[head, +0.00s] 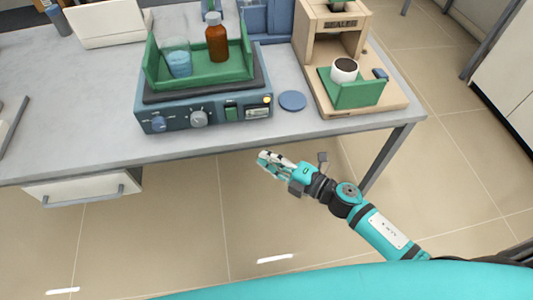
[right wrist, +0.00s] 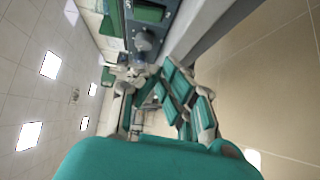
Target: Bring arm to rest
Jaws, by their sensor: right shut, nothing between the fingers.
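My right arm comes in from the lower right in the head view. Its gripper (head: 268,161) is shut and empty. It hangs in front of the table's front edge, over the floor and apart from everything on the table. In the right wrist view the gripper's teal and grey fingers (right wrist: 160,105) fill the middle, with part of the blue device beyond them. My left gripper is not in view.
The grey table (head: 75,110) holds a blue device (head: 180,120) with knobs and a green tray (head: 215,80) with a beaker (head: 179,63) and a brown bottle (head: 217,42). A wooden sealer (head: 325,40) stands right. A drawer (head: 75,190) hangs below left. The floor in front is clear.

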